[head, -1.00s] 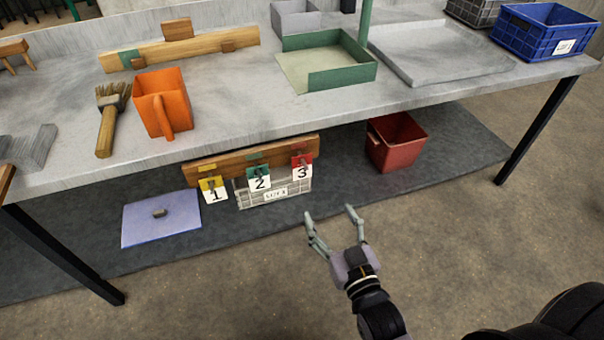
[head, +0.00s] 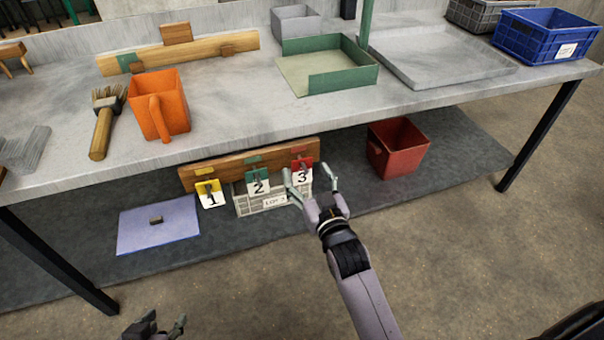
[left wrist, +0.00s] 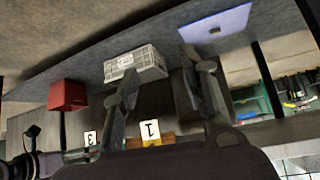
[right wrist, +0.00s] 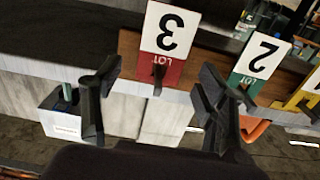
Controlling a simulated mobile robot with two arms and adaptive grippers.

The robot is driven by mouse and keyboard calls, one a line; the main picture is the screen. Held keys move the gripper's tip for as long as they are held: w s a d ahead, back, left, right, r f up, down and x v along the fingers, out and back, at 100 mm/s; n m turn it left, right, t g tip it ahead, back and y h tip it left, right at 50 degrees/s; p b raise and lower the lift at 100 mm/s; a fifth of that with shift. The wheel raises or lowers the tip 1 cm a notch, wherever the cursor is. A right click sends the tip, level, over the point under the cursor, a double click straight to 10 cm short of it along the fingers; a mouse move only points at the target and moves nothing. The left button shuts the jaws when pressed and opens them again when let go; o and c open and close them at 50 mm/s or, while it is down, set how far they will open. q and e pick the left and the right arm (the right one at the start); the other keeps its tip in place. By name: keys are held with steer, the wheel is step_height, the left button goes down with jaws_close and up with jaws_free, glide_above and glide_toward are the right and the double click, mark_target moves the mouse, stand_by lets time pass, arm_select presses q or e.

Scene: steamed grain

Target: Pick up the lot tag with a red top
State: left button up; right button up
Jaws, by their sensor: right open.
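The lot tag with a red top and a white face marked 3 (head: 303,174) hangs from a wooden rail (head: 230,169) below the tabletop's front edge. In the right wrist view the red-top tag (right wrist: 168,42) appears upside down between the fingertips, with a gap on both sides. My right gripper (head: 308,172) is open and empty in front of the tag; one finger partly overlaps its area in the head view. My left gripper (head: 160,326) is low at the bottom left, and its fingers stand apart and empty in the left wrist view (left wrist: 160,65).
A green-top tag 2 (head: 257,182) and a yellow-top tag 1 (head: 210,195) hang to the left on the same rail. A red bin (head: 397,147) stands to the right, a lilac lid (head: 158,225) to the left.

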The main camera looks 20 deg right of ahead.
steer(key=shift+w+a, duration=0.1)
steer(key=shift+w, duration=1.1)
arm_select(q)
steer(key=w+r+t, duration=0.1)
steer(key=w+d+r, duration=0.1)
steer(key=shift+w+t, duration=0.3)
steer(key=shift+t, duration=0.1)
arm_select(e)
steer(key=c, duration=0.9)
